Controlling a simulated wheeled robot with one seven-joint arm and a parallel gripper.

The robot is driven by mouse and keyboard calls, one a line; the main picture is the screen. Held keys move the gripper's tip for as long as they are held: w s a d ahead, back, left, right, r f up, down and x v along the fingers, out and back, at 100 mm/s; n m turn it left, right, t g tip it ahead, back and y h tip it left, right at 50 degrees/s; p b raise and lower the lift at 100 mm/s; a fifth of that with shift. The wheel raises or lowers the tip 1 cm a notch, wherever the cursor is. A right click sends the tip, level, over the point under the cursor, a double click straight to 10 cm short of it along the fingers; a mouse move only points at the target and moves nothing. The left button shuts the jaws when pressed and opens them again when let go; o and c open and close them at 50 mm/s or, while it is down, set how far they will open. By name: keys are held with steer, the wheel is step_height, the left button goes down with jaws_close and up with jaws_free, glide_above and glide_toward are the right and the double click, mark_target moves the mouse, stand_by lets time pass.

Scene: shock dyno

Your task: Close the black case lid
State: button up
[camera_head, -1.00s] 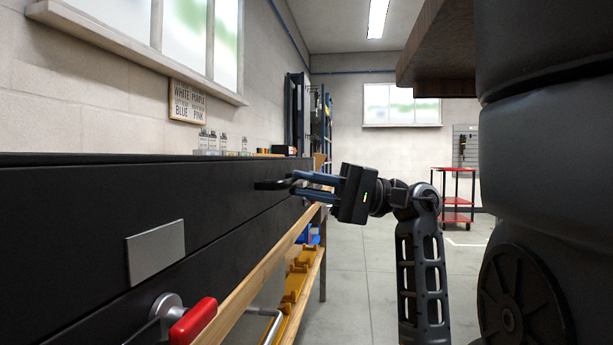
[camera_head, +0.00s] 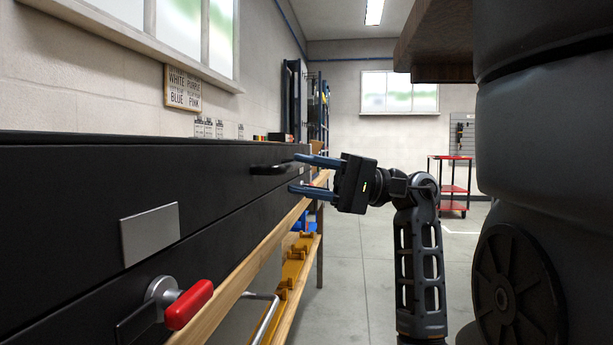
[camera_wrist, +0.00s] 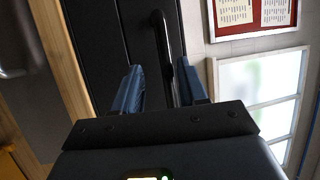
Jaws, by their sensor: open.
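The black case (camera_head: 60,270) stands along the left, its front running away from me. Its lid (camera_head: 60,190) lies over the lower body, with a thin seam between them; its top is seen almost edge-on. The lid front has a plain grey plate (camera_head: 150,234) and a dark bar handle (camera_head: 272,169). My gripper (camera_head: 295,174) is open, its blue fingers pointing at the case front by the handle's far end. In the wrist view the handle (camera_wrist: 162,45) runs between the spread fingers (camera_wrist: 163,80), just ahead of them; I see no grip on it.
A red-handled latch (camera_head: 188,305) juts from the lower front of the case. The wooden bench edge (camera_head: 250,270) runs below it, with yellow parts (camera_head: 291,268) on a shelf underneath. A red cart (camera_head: 448,185) stands farther back. The floor (camera_head: 350,280) beside the bench is clear.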

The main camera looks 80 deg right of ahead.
steer(key=p+v, duration=0.1)
steer(key=v, duration=0.6)
steer(key=shift+s, duration=0.2)
steer(key=shift+f, duration=0.1)
